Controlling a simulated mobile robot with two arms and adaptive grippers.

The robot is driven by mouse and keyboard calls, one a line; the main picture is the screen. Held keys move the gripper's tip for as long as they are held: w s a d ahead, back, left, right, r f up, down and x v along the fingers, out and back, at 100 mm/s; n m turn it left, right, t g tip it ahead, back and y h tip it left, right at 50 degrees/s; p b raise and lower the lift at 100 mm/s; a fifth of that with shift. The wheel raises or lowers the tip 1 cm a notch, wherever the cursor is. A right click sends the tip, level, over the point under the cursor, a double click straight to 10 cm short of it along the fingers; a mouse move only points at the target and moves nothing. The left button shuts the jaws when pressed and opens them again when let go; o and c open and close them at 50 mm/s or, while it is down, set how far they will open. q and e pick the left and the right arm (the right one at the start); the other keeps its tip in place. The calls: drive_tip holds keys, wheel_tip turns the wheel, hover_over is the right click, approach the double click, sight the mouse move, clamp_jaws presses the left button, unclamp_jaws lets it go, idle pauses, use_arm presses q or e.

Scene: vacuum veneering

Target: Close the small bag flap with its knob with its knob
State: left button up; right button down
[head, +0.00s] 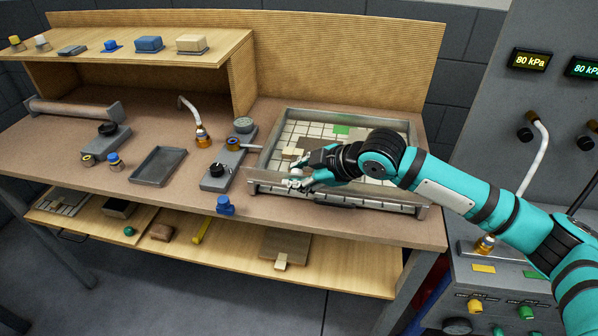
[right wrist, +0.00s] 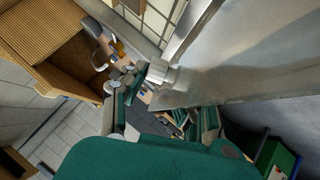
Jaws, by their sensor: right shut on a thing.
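The small bag is a grey-framed bed (head: 412,135) with a white grid base, on the right part of the bench. Its flap looks like the broad grey sheet (right wrist: 240,50) filling the upper right of the right wrist view. A pale knob (right wrist: 160,73) sits at the sheet's corner, by the fingertips. My right gripper (head: 297,181) is at the bed's front left, shut on what looks like this knob. The hand and arm cover part of the bed in the head view, so how far the flap is open is unclear. My left gripper is not in view.
Left of the bed stands a grey valve block (head: 217,178) with a black knob. A blue knob (head: 225,205) is at the bench's front edge. An empty grey tray (head: 158,166) lies farther left. A gauge panel (head: 530,60) rises at the right.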

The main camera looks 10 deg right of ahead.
drive_tip(key=shift+s+a+r+n+t, duration=0.15)
drive_tip(key=shift+s+n+t, duration=0.2)
drive_tip(key=shift+n+t, duration=0.45)
drive_tip(key=shift+s+a+f+n+t+b, duration=0.15)
drive_tip(key=shift+s+t+b, duration=0.1)
drive_tip(key=shift+t+b, duration=0.3)
drive_tip(key=shift+s+f+n+t+b, duration=0.1)
drive_tip(key=shift+s+n+t+b, duration=0.15)
drive_tip(key=shift+t, duration=0.4)
drive_tip(key=shift+r+t+b, duration=0.1)
drive_tip(key=shift+t+b, duration=0.2)
drive_tip(key=c, duration=1.4)
unclamp_jaws()
drive_tip(key=shift+o, duration=0.9)
drive_tip(key=shift+s+f, duration=0.1)
drive_tip(key=shift+f, duration=0.1)
drive_tip(key=v, duration=1.2)
drive_tip(key=shift+a+r, duration=0.1)
